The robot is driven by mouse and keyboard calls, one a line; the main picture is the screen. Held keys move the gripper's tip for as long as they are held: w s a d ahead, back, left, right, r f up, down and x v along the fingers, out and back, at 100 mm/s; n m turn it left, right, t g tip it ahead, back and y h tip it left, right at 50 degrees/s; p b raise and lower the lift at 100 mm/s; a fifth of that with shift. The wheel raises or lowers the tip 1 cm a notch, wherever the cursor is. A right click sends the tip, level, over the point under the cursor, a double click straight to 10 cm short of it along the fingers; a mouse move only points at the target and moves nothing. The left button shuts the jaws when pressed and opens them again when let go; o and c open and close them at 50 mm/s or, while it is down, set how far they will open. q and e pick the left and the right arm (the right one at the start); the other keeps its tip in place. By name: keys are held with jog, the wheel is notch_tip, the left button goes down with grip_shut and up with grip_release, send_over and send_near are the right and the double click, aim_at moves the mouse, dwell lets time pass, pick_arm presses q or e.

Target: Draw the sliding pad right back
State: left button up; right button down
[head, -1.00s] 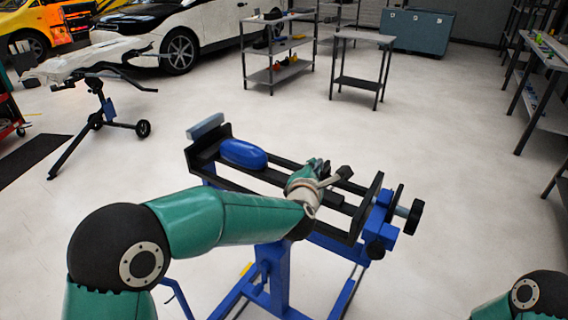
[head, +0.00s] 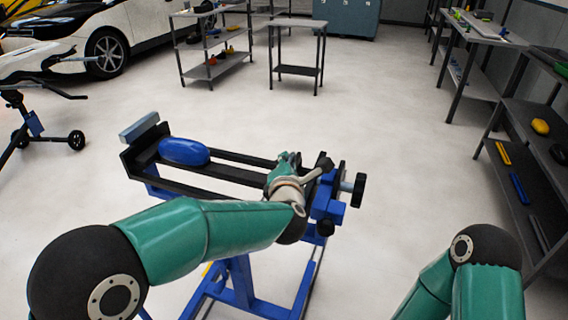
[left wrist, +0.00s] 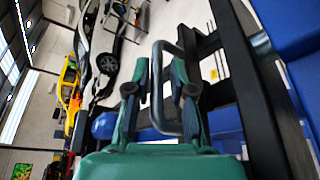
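The blue stand carries a long black rail frame (head: 225,172). A rounded blue pad (head: 184,151) rests at its left end. My left gripper (head: 287,168) is at the right end of the rails, beside the screw end.
A black knob (head: 359,190) on a screw sticks out at the stand's right end. Shelving (head: 530,150) stands to the right and a small table (head: 297,38) behind. The floor around the stand is clear. A car (head: 100,40) is parked at the back left.

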pick_arm(q)
jog(key=shift+s+r, duration=0.1)
jog(key=shift+s+r, duration=0.1)
jog(key=shift+s, duration=0.2)
jog(key=v, duration=1.1)
jog(key=shift+s, duration=0.1)
